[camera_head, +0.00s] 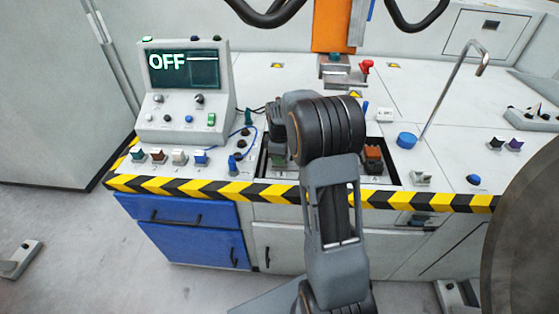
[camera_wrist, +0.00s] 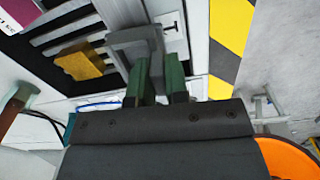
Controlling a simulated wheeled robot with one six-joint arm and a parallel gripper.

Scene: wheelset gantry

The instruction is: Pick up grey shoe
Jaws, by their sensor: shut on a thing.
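The grey shoe (camera_wrist: 138,42) is an angular grey bracket at the top middle of the wrist view. My gripper (camera_wrist: 160,72) has green fingers, shut on the grey shoe at its near end. The shoe is at the edge of the dark slotted tray (camera_wrist: 52,38); I cannot tell whether it still touches the tray. In the head view my arm hides most of the gripper and the shoe.
An ochre block (camera_wrist: 80,62) and a magenta block (camera_wrist: 14,10) sit in the tray beside the shoe. A control box (camera_head: 183,90) reading OFF stands at the left of the bench. A blue knob (camera_head: 406,140) and a thin bent pole (camera_head: 450,90) stand at the right.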

